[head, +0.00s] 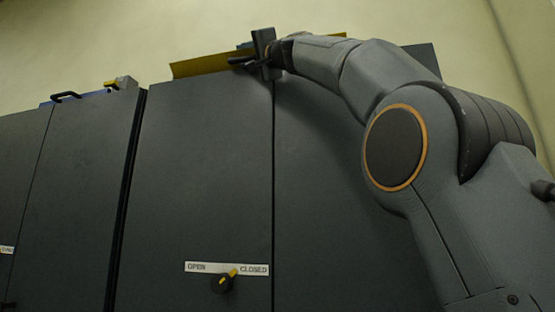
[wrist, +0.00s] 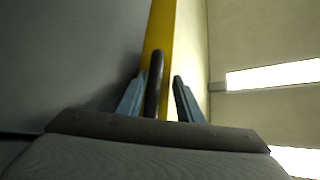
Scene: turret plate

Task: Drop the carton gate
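The yellow panel, which looks like the carton gate (head: 200,66), stands along the top edge of the dark cabinet in the head view. It also shows as a yellow strip in the wrist view (wrist: 161,28). A black bar handle (wrist: 154,82) shows in front of it in the wrist view. My gripper (head: 258,56) is at the top of the cabinet, in front of the panel. In the wrist view its two blue-grey fingers (wrist: 158,92) stand apart on either side of the bar, with a visible gap to the right finger. The arm hides part of the panel.
Below is the tall dark cabinet front (head: 195,170), with an OPEN/CLOSED label (head: 226,268) and a knob (head: 222,284) whose yellow pointer tilts toward CLOSED. At left, another unit has a black handle (head: 66,97) and a yellow-tipped latch (head: 120,83) on top. Bright ceiling lights show in the wrist view.

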